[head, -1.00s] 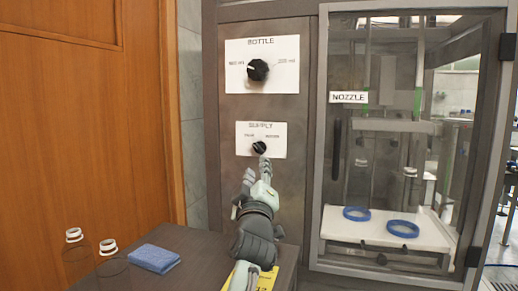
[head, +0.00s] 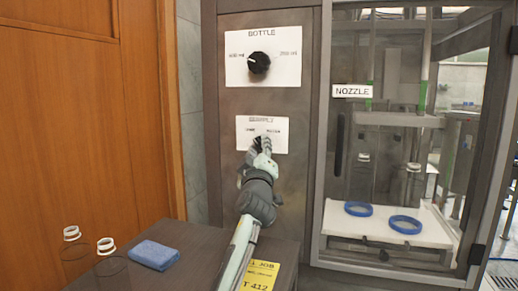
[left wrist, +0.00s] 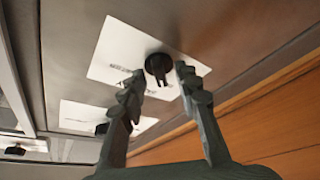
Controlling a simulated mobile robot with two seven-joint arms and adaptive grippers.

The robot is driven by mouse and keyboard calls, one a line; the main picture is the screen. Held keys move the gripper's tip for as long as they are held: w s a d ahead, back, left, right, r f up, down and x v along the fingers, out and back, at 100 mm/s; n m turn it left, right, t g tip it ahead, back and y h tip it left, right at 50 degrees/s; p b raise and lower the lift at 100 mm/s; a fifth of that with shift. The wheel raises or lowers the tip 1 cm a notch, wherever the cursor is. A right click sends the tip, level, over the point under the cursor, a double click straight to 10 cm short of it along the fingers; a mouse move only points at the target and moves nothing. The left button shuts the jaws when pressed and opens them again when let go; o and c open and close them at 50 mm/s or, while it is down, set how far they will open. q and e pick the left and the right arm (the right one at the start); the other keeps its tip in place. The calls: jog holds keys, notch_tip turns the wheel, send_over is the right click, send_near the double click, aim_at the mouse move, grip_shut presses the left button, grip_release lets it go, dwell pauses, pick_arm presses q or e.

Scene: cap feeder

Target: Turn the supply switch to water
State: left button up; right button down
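The supply switch is a small black knob on a white label plate (head: 280,123), on the dark machine panel below the bottle knob. My left gripper (head: 262,143) is in front of it and hides much of the knob in the head view. In the left wrist view the supply knob (left wrist: 158,67) shows between the two spread fingertips of my left gripper (left wrist: 159,73). The gripper is open; I cannot tell whether a finger touches the knob. The small lettering is too blurred to read. My right gripper is not in view.
The bottle knob (head: 258,63) is above the supply switch. A glass-fronted nozzle cabinet (head: 327,190) with two blue rings (head: 405,224) stands to the right. A dark table (head: 185,236) below bears a blue cloth (head: 153,255), clear bottles with white necks (head: 106,245) and a yellow label (head: 262,275).

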pick_arm(q)
grip_shut()
